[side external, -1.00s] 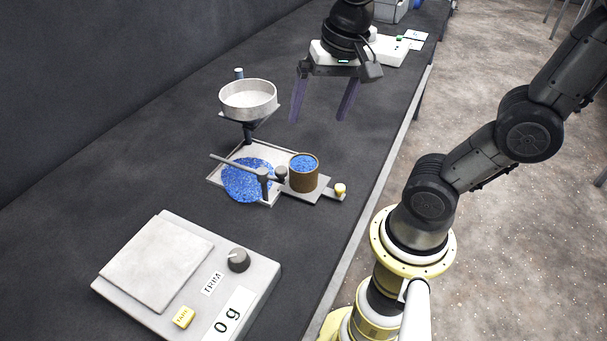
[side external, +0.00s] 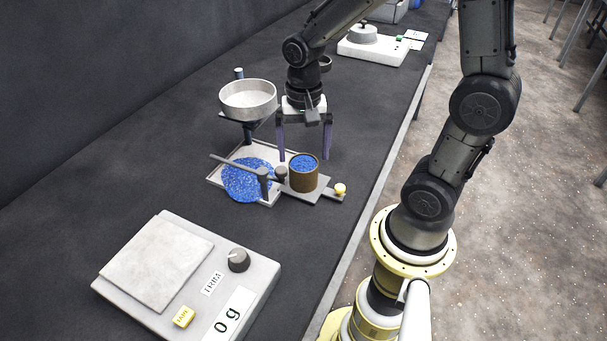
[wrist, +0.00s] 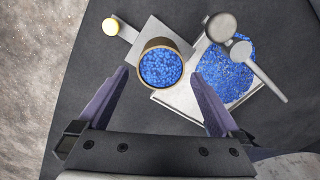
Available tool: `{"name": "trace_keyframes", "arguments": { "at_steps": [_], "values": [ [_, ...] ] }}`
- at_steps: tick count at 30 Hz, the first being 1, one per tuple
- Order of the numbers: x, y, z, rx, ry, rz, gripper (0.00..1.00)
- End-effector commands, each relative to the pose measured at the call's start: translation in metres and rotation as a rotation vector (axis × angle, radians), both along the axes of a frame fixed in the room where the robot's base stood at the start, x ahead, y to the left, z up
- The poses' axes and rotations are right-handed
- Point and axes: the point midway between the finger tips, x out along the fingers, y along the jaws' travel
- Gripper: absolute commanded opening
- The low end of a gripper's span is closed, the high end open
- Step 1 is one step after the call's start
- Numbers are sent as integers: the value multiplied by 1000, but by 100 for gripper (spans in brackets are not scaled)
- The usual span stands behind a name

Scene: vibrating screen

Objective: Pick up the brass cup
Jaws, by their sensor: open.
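The brass cup (side external: 303,179) is a brown-gold cylinder filled with blue granules. It stands upright on a small grey plate (side external: 325,190) beside the white tray. In the wrist view the cup (wrist: 146,80) is seen from above, just ahead of the fingertips and between their lines. My gripper (side external: 304,158) is open and empty, pointing down with its fingers just behind the cup in the side view. In the wrist view my gripper (wrist: 158,72) has its fingers spread wider than the cup, apart from it.
A round white pan (side external: 248,100) stands behind. A scale reading 0 g (side external: 155,262) is in front. A yellow knob (side external: 340,188) is right of the cup.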

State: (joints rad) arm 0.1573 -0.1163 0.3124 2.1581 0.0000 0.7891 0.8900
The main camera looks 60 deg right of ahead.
Motion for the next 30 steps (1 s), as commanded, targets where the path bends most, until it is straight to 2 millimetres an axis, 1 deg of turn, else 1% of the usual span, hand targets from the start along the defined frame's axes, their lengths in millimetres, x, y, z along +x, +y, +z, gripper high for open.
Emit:
{"name": "trace_keyframes", "arguments": {
  "at_steps": [5, 9, 13, 16, 22, 23, 24, 26, 30],
  "values": [
    [0, 1, -13, 0, 1, 1, 100],
    [-2, 3, -34, 1, 5, 2, 100],
    [-1, 3, -49, 0, 2, 1, 100],
    [0, 3, -54, 0, 0, 1, 100],
    [0, 3, -54, 0, -1, 1, 100],
    [0, 3, -54, 0, -1, 1, 98],
    [0, 3, -54, 0, -1, 1, 91],
    [0, 3, -54, 0, -1, 1, 80],
    [0, 3, -54, 0, -2, 1, 55]
  ]
}}
